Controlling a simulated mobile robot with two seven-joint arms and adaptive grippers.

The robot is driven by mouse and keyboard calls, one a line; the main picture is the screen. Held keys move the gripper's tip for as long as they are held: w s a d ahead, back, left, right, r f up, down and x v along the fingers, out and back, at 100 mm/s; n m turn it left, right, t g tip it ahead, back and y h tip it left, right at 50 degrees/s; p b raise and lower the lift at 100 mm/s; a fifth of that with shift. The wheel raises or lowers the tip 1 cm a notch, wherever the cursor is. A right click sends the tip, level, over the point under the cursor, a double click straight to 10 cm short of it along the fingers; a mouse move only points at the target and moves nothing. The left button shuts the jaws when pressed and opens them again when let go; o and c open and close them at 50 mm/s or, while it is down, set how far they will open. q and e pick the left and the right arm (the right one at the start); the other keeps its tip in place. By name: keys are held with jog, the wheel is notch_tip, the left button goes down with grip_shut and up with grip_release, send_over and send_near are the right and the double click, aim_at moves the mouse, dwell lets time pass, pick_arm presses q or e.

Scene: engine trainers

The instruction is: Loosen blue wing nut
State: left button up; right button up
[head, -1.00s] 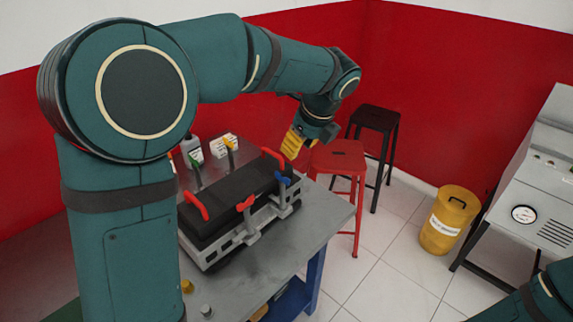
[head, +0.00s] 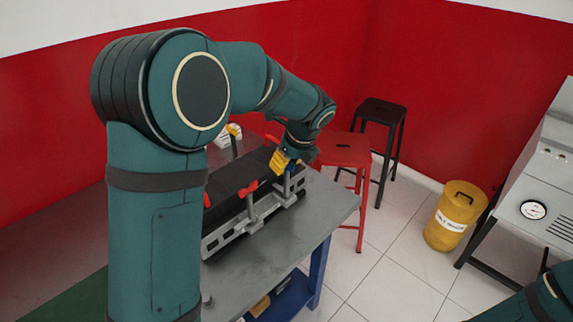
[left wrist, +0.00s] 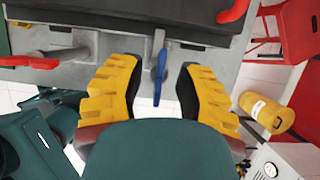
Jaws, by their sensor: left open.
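The blue wing nut (left wrist: 161,66) shows in the left wrist view on the near side of the engine trainer, on a grey upright post. My left gripper (left wrist: 158,92) is open there, with a yellow finger on each side of the blue wing nut and a gap to both. In the head view my left gripper (head: 283,163) is at the right end of the engine trainer (head: 228,236) and hides most of the blue wing nut. A red wing nut (head: 247,189) stands further left on the trainer's near side. My right gripper is out of view.
The trainer stands on a grey metal table (head: 300,238) with blue legs. A red stool (head: 343,152) and a black stool (head: 382,112) stand behind its right end. A yellow bin (head: 455,217) stands on the tiled floor, left of a grey machine (head: 545,170).

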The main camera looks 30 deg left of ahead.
pick_arm(q)
jog(key=shift+o, duration=0.3)
jog(key=shift+f, duration=0.15)
grip_shut()
